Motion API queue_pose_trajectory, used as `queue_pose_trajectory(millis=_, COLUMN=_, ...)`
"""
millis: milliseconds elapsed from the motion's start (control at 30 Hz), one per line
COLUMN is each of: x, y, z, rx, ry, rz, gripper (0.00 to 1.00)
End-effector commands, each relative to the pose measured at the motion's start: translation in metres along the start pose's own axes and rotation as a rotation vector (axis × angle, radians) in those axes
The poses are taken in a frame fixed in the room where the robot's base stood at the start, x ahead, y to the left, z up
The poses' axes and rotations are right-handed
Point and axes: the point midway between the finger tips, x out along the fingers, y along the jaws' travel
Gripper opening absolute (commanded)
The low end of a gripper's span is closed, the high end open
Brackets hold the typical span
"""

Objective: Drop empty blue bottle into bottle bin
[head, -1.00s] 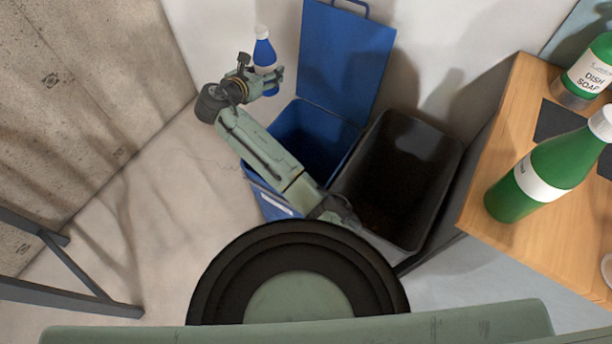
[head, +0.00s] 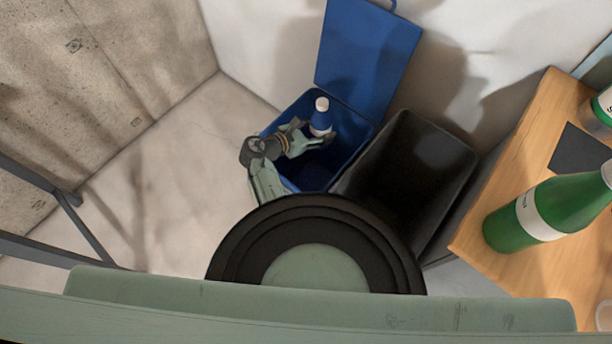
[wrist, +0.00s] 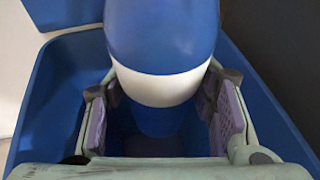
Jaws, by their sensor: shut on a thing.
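The blue bottle (head: 321,119) has a white cap and stands roughly upright in my gripper (head: 314,139). In the wrist view the bottle (wrist: 160,35) shows its blue body and white band between the two purple-padded fingers of my gripper (wrist: 158,118). My gripper is shut on the bottle. In the head view both are over the opening of the blue bin (head: 358,133), whose lid (head: 366,45) is open against the wall. The blue bin's wall (wrist: 262,95) surrounds the gripper in the wrist view. The bin's floor is mostly hidden.
A black open bin (head: 447,148) stands right beside the blue one. A wooden table (head: 500,240) at the right holds a green bottle (head: 545,215) and another green bottle (head: 602,108) at the edge. A dark metal frame (head: 90,235) stands at the left. Floor left of the bins is clear.

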Motion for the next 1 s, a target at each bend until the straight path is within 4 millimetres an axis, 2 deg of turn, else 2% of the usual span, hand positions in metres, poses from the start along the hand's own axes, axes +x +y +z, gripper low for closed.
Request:
queue_pose_trajectory(millis=33, x=0.005, y=0.0, z=-0.012, rx=0.001, ry=0.0, rz=0.0, gripper=0.34)
queue_pose_trajectory(millis=233, x=0.013, y=0.0, z=-0.03, rx=0.002, ry=0.0, rz=-0.001, gripper=0.34)
queue_pose_trajectory(millis=633, x=0.013, y=0.0, z=-0.033, rx=0.001, ry=0.0, rz=0.001, gripper=0.34)
queue_pose_trajectory(millis=667, x=0.013, y=0.0, z=-0.033, rx=0.001, ry=0.0, rz=0.001, gripper=0.52)
queue_pose_trajectory(millis=1000, x=0.013, y=0.0, z=-0.033, rx=0.0, ry=0.0, rz=0.001, gripper=0.74)
